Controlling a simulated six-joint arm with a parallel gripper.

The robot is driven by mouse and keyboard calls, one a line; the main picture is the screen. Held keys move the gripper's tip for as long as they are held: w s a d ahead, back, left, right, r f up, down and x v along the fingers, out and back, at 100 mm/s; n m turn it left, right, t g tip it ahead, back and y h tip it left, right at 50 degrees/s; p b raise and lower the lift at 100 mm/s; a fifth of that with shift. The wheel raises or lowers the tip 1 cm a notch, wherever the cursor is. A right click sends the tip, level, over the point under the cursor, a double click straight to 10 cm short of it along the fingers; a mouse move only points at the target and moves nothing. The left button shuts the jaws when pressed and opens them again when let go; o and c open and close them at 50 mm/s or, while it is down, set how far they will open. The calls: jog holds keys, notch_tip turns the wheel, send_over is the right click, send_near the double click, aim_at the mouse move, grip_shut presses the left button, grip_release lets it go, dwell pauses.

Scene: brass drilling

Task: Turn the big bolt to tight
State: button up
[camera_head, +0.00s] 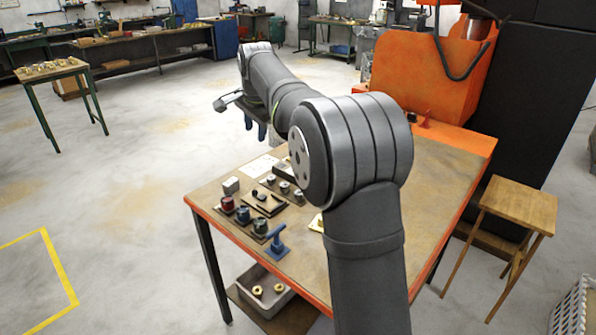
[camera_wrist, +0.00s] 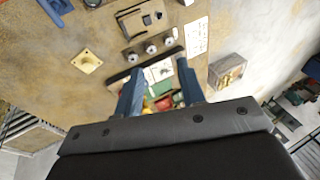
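Several metal bolt heads sit in a row on a dark strip on the workbench (camera_head: 350,235). Three show in the wrist view: a left one (camera_wrist: 131,57), a middle one (camera_wrist: 151,50) and a right one (camera_wrist: 169,41). They also show in the head view, beside my arm (camera_head: 284,187). I cannot tell which is the big bolt or how tight it is. My gripper (camera_wrist: 159,85) has two blue fingers spread apart, with nothing held between them. In the head view it hangs above the bench's far side (camera_head: 255,128), apart from the bolts.
A blue handled piece (camera_head: 278,243) and a brown board (camera_head: 264,203) are close by. An orange machine (camera_head: 420,75) stands at the back right. A pale plate (camera_wrist: 86,62) lies left.

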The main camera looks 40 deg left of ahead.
jog(key=w+a+f+n+g, duration=0.25)
jog(key=w+f+n, duration=0.35)
jog(key=f+n, duration=0.75)
jog(key=n, duration=0.5)
send_near(256, 191)
jog(key=x, duration=0.8)
jog(key=shift+f, duration=0.15)
jog(key=shift+c, duration=0.5)
grip_shut()
